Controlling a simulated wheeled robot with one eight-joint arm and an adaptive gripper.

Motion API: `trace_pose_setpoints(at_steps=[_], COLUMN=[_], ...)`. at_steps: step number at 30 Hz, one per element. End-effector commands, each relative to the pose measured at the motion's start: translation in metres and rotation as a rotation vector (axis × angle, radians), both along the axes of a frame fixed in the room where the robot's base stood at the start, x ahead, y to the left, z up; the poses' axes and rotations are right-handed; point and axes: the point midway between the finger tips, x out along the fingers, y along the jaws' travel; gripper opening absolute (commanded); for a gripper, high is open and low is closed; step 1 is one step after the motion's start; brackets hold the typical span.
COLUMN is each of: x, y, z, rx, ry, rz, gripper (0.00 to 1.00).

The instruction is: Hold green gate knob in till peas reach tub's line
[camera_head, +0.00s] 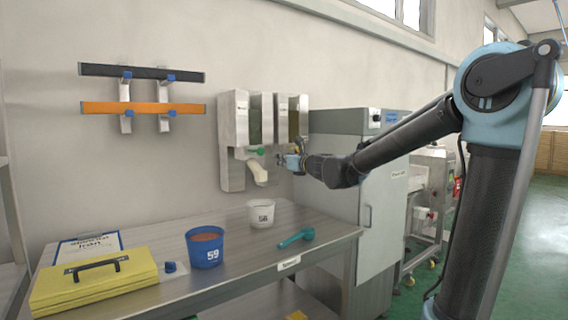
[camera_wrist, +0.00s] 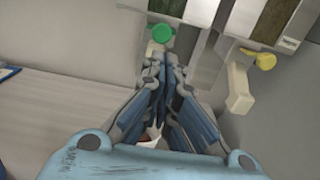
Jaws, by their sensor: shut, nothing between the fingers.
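The green gate knob (camera_head: 262,151) is on the left wall dispenser (camera_head: 233,140), above a cream spout (camera_head: 258,173). In the wrist view the green knob (camera_wrist: 161,33) shows just beyond my fingertips. My gripper (camera_head: 281,160) is shut and empty, at about knob height to its right in the head view. In the wrist view my gripper (camera_wrist: 163,68) points toward the knob; I cannot tell whether it touches. A white tub marked 58 (camera_head: 262,214) stands upright on the bench below the spout. Its line and its fill level cannot be made out.
A yellow knob (camera_wrist: 260,60) and cream spout (camera_wrist: 240,90) are to the right in the wrist view. On the steel bench (camera_head: 235,262) are a blue tub marked 59 (camera_head: 205,248), a teal scoop (camera_head: 296,238) and a yellow case (camera_head: 95,281). A grey cabinet (camera_head: 372,205) stands right.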

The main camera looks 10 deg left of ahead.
Motion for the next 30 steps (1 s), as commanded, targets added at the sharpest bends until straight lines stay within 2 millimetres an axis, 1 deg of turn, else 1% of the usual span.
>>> trace_pose_setpoints(at_steps=[3, 18, 24, 30], x=[0.011, 0.054, 0.064, 0.068], y=[0.014, 0.064, 0.077, 0.08], z=[0.0, 0.0, 0.0, 0.0], rx=[0.0, 0.0, 0.0, 0.0], ry=[0.0, 0.0, 0.0, 0.0], rz=[0.002, 0.001, 0.001, 0.001], gripper=[0.0, 0.0, 0.0, 0.0])
